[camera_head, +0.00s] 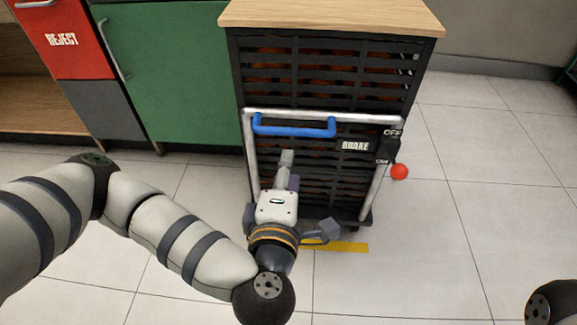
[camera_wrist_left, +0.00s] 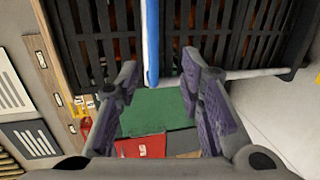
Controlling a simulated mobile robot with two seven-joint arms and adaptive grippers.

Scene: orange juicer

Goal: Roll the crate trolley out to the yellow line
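The crate trolley (camera_head: 300,190) stands upright ahead of me, with black slatted crates in a grey tube frame. Its blue handle (camera_head: 293,131) crosses the upper front; in the left wrist view the blue handle (camera_wrist_left: 151,45) shows just beyond and between the fingers, apart from them. My left gripper (camera_head: 305,193) is open and empty, low in front of the trolley; its spread fingers also show in the left wrist view (camera_wrist_left: 165,90). The brake's red knob (camera_head: 399,171) sits low, by the ON mark. The yellow line (camera_head: 341,247) lies on the floor at the trolley's foot, partly hidden by my gripper. My right gripper is out of view.
A wooden top (camera_head: 330,15) lies over the crates. A green cabinet (camera_head: 180,75) and a red REJECT bin (camera_head: 62,40) stand to the left. The tiled floor (camera_head: 470,220) is clear to the right of the trolley.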

